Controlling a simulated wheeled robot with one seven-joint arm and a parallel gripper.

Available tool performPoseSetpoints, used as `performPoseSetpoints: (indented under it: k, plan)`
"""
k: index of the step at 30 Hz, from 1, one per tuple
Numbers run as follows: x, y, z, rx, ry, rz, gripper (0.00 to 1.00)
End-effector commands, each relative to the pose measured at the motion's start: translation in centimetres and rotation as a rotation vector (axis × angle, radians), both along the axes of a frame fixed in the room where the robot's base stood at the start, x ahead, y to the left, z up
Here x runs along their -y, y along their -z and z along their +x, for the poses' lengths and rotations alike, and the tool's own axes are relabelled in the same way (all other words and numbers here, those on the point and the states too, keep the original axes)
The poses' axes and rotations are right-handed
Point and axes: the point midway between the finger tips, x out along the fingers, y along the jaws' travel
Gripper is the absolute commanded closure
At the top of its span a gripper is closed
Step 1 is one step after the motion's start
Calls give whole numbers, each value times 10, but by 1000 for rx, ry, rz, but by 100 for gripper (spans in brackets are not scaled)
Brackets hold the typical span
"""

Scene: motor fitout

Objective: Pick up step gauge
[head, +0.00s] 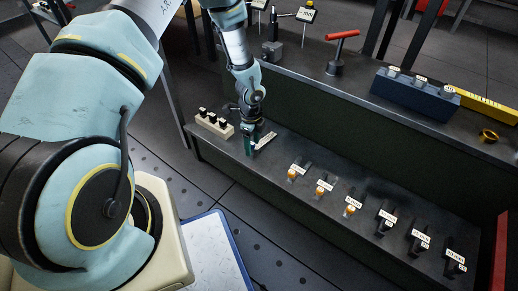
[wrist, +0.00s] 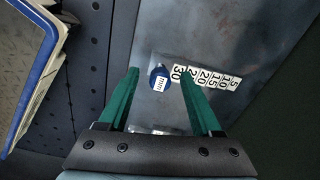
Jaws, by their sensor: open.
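The step gauge (head: 266,139) appears as a pale strip beside my gripper, on the lower dark bench ledge in the head view. In the wrist view it shows as a row of white number labels (wrist: 206,78), from 5 to 30. A blue round-ended piece with a white "mm" label (wrist: 158,79) sits at the 30 end; it looks like part of the gauge. My gripper (head: 250,147) points down over the ledge. Its two green fingers (wrist: 160,74) are apart, with the blue piece between their tips. The right finger hides part of the gauge. Contact cannot be told.
A beige block with several dark pegs (head: 214,124) stands just left of my gripper. Several labelled small parts (head: 325,187) line the ledge to the right. The upper shelf holds a red-handled tool (head: 335,62) and a blue-grey block (head: 415,92). A blue-edged panel (head: 215,253) is at the lower front.

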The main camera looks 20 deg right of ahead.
Motion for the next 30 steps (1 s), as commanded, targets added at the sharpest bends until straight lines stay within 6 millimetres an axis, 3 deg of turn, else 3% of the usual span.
performPoseSetpoints:
  k: [8,25,30]
  plan:
    - [0,7,0,1,0,0,34]
    - [0,6,0,1,0,0,97]
    - [0,6,0,1,0,1,100]
